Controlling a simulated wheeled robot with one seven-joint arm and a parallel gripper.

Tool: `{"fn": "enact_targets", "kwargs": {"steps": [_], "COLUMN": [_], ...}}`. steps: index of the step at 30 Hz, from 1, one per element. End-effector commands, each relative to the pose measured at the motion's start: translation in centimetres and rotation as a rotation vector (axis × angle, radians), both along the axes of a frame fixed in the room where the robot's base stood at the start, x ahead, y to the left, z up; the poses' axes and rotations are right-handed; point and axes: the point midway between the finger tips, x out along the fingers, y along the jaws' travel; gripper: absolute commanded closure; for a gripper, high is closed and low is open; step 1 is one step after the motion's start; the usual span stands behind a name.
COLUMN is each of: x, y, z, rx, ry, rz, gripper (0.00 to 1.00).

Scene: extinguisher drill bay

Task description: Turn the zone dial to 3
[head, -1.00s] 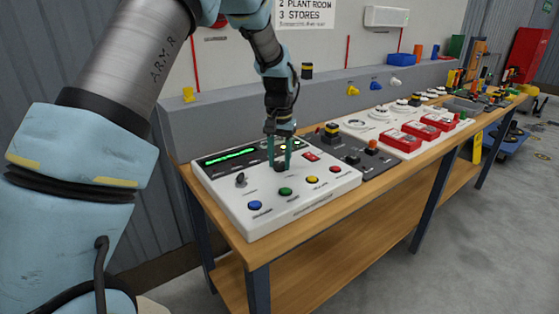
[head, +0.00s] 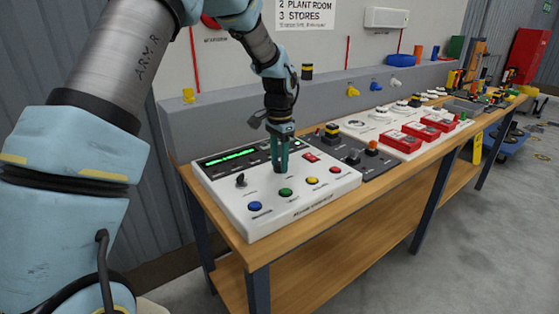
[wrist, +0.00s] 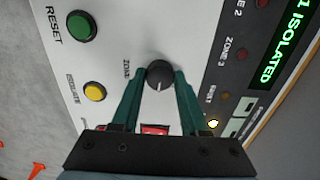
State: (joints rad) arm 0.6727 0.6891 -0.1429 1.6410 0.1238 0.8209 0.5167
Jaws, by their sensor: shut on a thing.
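The zone dial (wrist: 160,75) is a round black knob with a white pointer line, on the white control panel (head: 318,203). In the wrist view it sits between the two green fingers of my gripper (wrist: 160,88), and the pointer line points toward the bottom of that view, slightly left. The panel's green display (wrist: 279,45) reads "1 ISOLATED" in the part that shows.
Beside the dial are a green button (wrist: 82,26), a yellow button (wrist: 95,91) and small zone lamps (wrist: 242,54). A black key-like switch (head: 241,180) and a blue button (head: 255,206) are on the panel's left. A dark grey box (head: 355,150) adjoins the panel on the right.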

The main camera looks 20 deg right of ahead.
Motion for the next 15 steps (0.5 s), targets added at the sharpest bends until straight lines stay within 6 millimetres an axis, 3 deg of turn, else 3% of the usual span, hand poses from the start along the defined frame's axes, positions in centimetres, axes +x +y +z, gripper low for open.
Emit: {"fn": "enact_targets", "kwargs": {"steps": [12,13,15], "x": [0.02,0.02,0.02], "y": [-0.11,-0.11,-0.11], "z": [0.08,0.08,0.07], "rx": [-0.003,-0.003,-0.003], "ry": [-0.003,-0.003,-0.003], "rz": [-0.01,-0.01,-0.01], "gripper": [1.0,0.55,0.47]}}
